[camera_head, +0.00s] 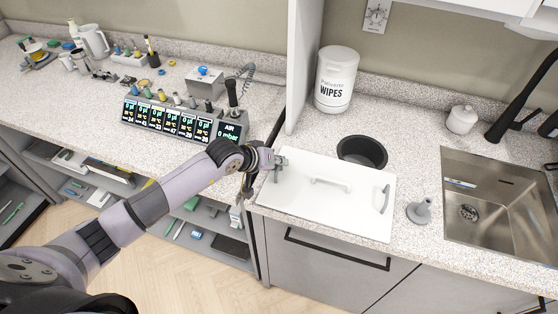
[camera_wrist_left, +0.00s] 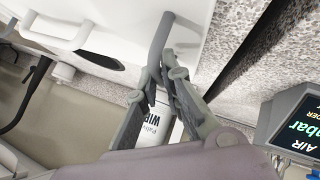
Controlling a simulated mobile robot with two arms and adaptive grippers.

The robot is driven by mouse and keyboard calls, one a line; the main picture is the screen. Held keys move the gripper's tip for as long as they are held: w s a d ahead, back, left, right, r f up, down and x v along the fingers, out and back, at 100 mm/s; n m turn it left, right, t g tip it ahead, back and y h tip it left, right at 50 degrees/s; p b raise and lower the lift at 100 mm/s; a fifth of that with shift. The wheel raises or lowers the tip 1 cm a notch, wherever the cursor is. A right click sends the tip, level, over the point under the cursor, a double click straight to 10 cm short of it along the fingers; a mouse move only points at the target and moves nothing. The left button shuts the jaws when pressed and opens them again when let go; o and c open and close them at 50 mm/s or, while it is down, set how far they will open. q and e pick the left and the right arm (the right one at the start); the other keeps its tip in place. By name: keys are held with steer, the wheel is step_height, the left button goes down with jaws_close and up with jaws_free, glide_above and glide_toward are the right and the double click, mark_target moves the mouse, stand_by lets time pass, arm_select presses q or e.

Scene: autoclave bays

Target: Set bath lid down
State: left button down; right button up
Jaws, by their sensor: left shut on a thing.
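The bath lid (camera_head: 335,210) is a white rectangular panel with a white middle handle and grey end handles. It lies flat over the counter left of the sink, along the front edge; I cannot tell whether it touches the counter. My left gripper (camera_head: 279,166) is at the lid's left end. In the left wrist view the gripper's fingers (camera_wrist_left: 163,84) are shut around the grey end handle (camera_wrist_left: 163,35), with the white lid (camera_wrist_left: 110,15) beside it. My right gripper is not in view.
A wipes tub (camera_head: 335,80) is at the back, and a grey funnel-like piece (camera_head: 419,211) stands between lid and sink (camera_head: 490,205). A display unit (camera_head: 180,118) is left of a tall white panel (camera_head: 302,60).

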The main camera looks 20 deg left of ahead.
arm_select(q)
steer(key=c, duration=2.2)
jaws_free()
steer(key=shift+f, duration=0.1)
steer(key=o, duration=0.5)
steer(key=shift+b+v, duration=1.75)
steer(key=shift+v, duration=4.3)
